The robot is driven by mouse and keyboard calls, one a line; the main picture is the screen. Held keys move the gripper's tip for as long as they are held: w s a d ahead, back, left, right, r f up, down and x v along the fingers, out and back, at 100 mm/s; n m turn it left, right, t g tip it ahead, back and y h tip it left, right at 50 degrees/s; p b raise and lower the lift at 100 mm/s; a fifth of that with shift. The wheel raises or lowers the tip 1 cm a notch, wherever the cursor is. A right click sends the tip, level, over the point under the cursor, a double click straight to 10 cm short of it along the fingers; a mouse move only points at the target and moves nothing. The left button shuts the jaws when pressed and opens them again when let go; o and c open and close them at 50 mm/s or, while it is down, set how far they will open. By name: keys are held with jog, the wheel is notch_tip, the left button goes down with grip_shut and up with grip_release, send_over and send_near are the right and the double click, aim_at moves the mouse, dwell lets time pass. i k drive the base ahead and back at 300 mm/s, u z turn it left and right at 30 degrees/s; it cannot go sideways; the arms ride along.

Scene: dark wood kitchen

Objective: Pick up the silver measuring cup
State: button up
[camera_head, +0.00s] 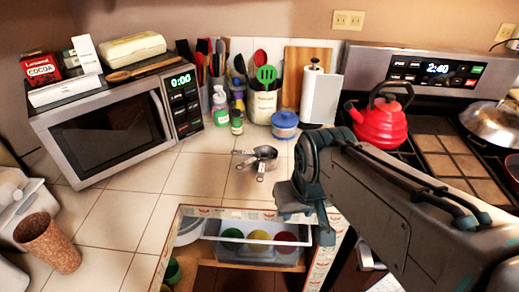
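The silver measuring cup (265,153) lies on the white tiled counter, left of my arm in the head view. Its handles point left and toward the front edge; there may be more than one nested cup, but it is too small to tell. My gripper (308,214) is at the end of my arm, to the right of the cup and nearer to me, around the counter's front edge. It is apart from the cup in the picture. Its fingers are dark and partly hidden, so I cannot tell whether they are open.
A microwave (110,130) is left; a red kettle (380,122) sits on the stove. Tiles left of the cup are clear.

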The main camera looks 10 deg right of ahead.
aim_at(263, 167)
jog(key=u, duration=3)
jog(key=k, duration=0.55)
jog(key=z, duration=1.05)
